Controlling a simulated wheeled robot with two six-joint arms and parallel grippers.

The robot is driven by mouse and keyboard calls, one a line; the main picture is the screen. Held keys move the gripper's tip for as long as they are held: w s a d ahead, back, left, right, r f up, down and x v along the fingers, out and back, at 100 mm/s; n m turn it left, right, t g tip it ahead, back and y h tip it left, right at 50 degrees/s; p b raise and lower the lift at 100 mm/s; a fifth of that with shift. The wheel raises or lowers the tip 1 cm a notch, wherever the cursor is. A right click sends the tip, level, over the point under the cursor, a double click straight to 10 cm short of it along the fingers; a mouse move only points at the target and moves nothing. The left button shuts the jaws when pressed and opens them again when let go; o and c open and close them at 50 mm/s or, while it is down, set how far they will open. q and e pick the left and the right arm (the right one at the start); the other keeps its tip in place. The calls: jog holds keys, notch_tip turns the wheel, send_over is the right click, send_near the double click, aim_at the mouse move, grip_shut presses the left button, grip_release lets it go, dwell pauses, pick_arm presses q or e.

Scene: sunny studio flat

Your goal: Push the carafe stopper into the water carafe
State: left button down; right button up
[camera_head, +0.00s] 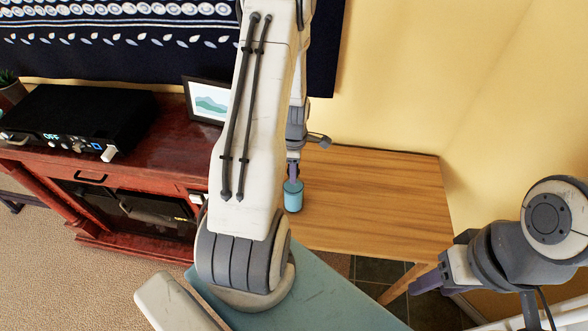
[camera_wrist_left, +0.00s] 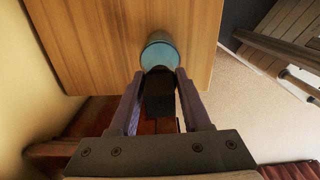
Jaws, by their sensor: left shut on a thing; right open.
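The teal water carafe (camera_head: 293,198) stands on the wooden table near its left edge. It also shows in the left wrist view (camera_wrist_left: 160,50), beyond my fingertips. My left gripper (camera_head: 293,172) is directly above the carafe, pointing down. In the left wrist view its fingers (camera_wrist_left: 159,88) are shut on the dark carafe stopper (camera_wrist_left: 158,97). The stopper lines up with the carafe's top and overlaps it in view; I cannot tell how deep it sits. The stopper is not discernible in the head view. My right gripper (camera_head: 436,286) is open and empty, low at the right, away from the carafe.
The wooden table (camera_head: 385,205) is bare to the right of the carafe. A red-brown cabinet (camera_head: 160,150) at the left carries a black device (camera_head: 75,120) and a framed picture (camera_head: 208,100). A yellow wall (camera_head: 400,80) stands behind the table.

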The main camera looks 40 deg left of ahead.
pick_arm(q)
jog(key=shift+s+d+f, duration=0.1)
jog(key=shift+f, duration=0.3)
dwell(0.7)
jog(key=shift+c, duration=2)
grip_release()
jog(key=shift+o, duration=0.6)
jog(key=shift+o, duration=1.4)
jog(key=shift+r, duration=0.1)
jog(key=shift+r, duration=0.15)
jog(key=shift+r+p, duration=2.75)
jog(key=shift+r, duration=0.65)
